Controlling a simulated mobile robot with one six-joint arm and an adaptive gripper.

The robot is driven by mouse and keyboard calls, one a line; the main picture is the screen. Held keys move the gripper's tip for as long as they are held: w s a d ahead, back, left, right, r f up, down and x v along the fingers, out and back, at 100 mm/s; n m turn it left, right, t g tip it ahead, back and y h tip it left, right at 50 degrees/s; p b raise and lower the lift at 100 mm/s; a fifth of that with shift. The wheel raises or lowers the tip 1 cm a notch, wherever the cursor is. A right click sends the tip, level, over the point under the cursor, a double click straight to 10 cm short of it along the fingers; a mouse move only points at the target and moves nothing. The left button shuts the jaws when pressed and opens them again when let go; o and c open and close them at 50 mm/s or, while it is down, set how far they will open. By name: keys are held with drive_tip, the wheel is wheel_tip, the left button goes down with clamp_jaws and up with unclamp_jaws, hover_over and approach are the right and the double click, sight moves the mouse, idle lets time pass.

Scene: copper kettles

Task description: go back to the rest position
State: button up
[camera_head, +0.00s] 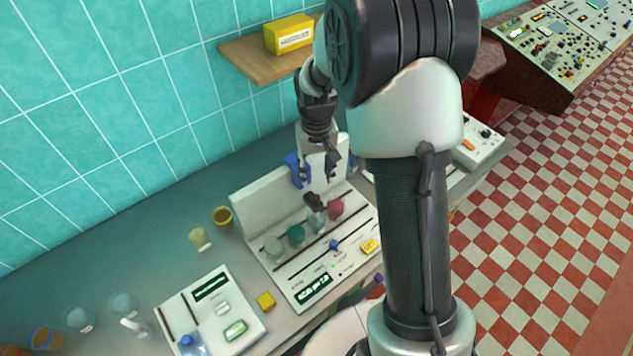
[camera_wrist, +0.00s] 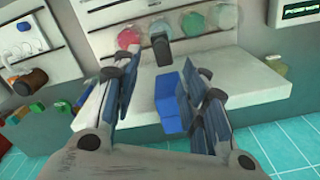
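My gripper (camera_head: 320,150) hangs from my raised arm in the head view, over the white machine (camera_head: 262,208) at the wall. In the wrist view, my gripper (camera_wrist: 158,82) has its two dark-blue fingers spread apart, with nothing held between them. A blue block (camera_wrist: 172,102) sits on the machine's white ledge beyond the fingers, partly hidden by the right finger. Blue parts (camera_head: 295,170) also show beside the gripper in the head view. My forearm hides part of the machine and bench.
Colored round pieces, including a red one (camera_head: 336,208), line the machine's front. A wooden shelf (camera_head: 245,58) with a yellow box (camera_head: 290,34) juts from the tiled wall near my arm. Cups and a white panel (camera_head: 212,312) stand on the grey bench. The checkered floor (camera_head: 540,230) at right is clear.

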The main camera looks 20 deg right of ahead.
drive_tip(key=shift+r, duration=0.5)
drive_tip(key=s+a+r+n+t+b, duration=0.1)
drive_tip(key=s+a+r+b, duration=0.1)
drive_tip(key=s+r+b, duration=0.35)
drive_tip(key=s+a+r+t+b, duration=0.1)
drive_tip(key=s+r+t+b, duration=0.15)
drive_tip(key=s, duration=0.55)
drive_tip(key=s+a+f+t+b, duration=0.1)
drive_tip(key=s+f+b, duration=0.2)
drive_tip(key=s, duration=0.9)
drive_tip(key=b, duration=0.2)
drive_tip(key=shift+a+n+b, duration=0.35)
drive_tip(key=shift+n+b, duration=0.05)
